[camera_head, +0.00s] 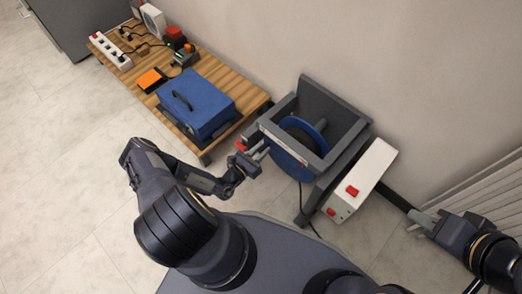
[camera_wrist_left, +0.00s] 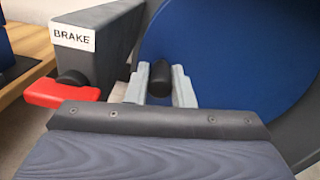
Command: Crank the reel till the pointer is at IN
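The reel is a blue disc (camera_head: 290,160) in a dark grey frame (camera_head: 325,92) against the wall. My left gripper (camera_head: 262,151) is at the frame's left front side. In the left wrist view its two grey fingers (camera_wrist_left: 160,86) stand either side of a black knob (camera_wrist_left: 160,78), in front of the blue disc (camera_wrist_left: 225,55). I cannot tell whether they press on it. A red brake lever (camera_wrist_left: 62,93) sits under a BRAKE label (camera_wrist_left: 74,37), left of the fingers. My right gripper (camera_head: 416,221) is open and empty, far from the reel. I cannot make out the pointer or IN mark.
A white box with red switches (camera_head: 365,180) stands right of the reel. A wooden bench (camera_head: 222,80) at the left holds a blue case (camera_head: 197,102), a power strip (camera_head: 110,50) and small devices. A cable hangs below the reel. A radiator (camera_head: 485,190) is at the right.

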